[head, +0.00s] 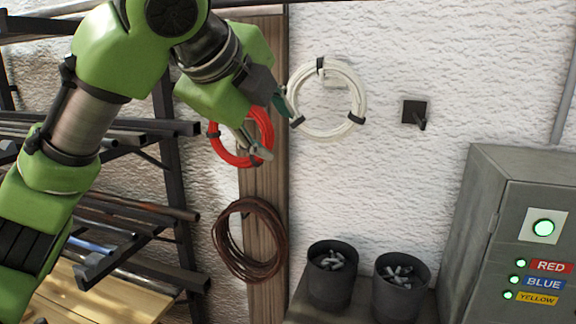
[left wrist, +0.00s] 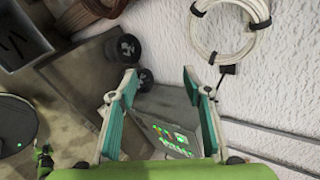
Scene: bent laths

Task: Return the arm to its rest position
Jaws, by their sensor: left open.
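My left arm comes in from the left in the head view, bent in front of the wall. Its gripper (head: 274,128) is open and overlaps the red coil in the picture, with one finger near the white coil's left edge. In the left wrist view the two fingers of my left gripper (left wrist: 159,74) stand apart with nothing between them. My right gripper does not show clearly in either view.
A white coil (head: 361,98) hangs on the wall; a red coil (head: 215,147) and a brown coil (head: 226,258) hang by the wooden post (head: 265,195). A metal rack (head: 180,190) stands left. Two dark bins (head: 330,290) and a grey control box (head: 480,210) stand right.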

